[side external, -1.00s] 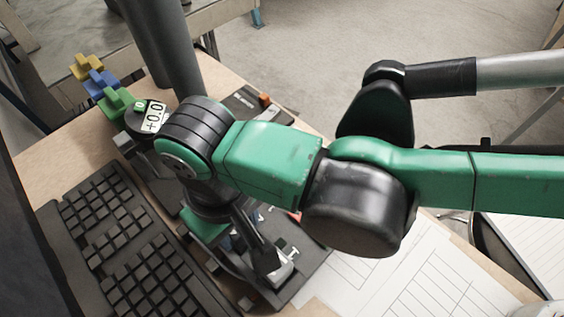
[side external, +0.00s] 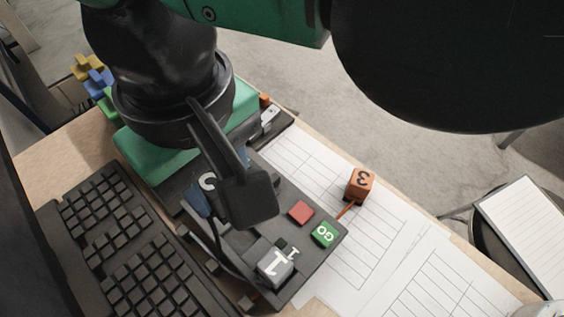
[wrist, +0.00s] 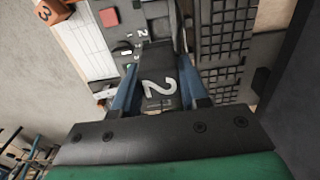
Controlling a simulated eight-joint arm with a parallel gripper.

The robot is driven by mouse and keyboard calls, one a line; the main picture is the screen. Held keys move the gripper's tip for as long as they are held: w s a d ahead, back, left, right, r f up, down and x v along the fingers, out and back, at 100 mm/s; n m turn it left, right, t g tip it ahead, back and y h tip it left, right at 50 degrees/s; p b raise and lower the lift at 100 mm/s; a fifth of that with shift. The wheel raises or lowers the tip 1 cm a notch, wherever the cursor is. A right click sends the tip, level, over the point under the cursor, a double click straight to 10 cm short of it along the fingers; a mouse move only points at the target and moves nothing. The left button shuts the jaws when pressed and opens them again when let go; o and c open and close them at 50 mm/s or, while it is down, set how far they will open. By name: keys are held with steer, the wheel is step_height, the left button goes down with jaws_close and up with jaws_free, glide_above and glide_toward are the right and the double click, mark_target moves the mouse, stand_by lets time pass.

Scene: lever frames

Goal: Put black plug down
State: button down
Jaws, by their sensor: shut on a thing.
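The black plug (wrist: 158,82), a dark block with a white 2 on its face, sits between the blue fingers of my gripper (wrist: 160,74) in the wrist view. My gripper is shut on it. In the side view my gripper (side external: 222,195) hangs over the left part of the dark control panel (side external: 285,288). A pale mark between the fingers shows there, but most of the plug is hidden by the gripper. I cannot tell whether the plug's underside touches the panel.
The panel carries a grey block marked 1 (side external: 275,265), a red button (side external: 301,212) and a green GO button (side external: 324,234). An orange cube marked 3 (side external: 359,184) stands on papers (side external: 375,230) to the right. A black keyboard (side external: 130,250) lies close on the left.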

steer(key=shift+r, duration=0.55)
steer(key=w+d+r, duration=0.5)
steer(key=w+d, duration=0.6)
steer(key=d, duration=0.1)
steer(key=f, duration=1.9)
steer(key=shift+w+f, duration=0.25)
steer(key=shift+f, duration=0.05)
steer(key=shift+f, duration=0.15)
steer(key=shift+c, duration=2.3)
jaws_free()
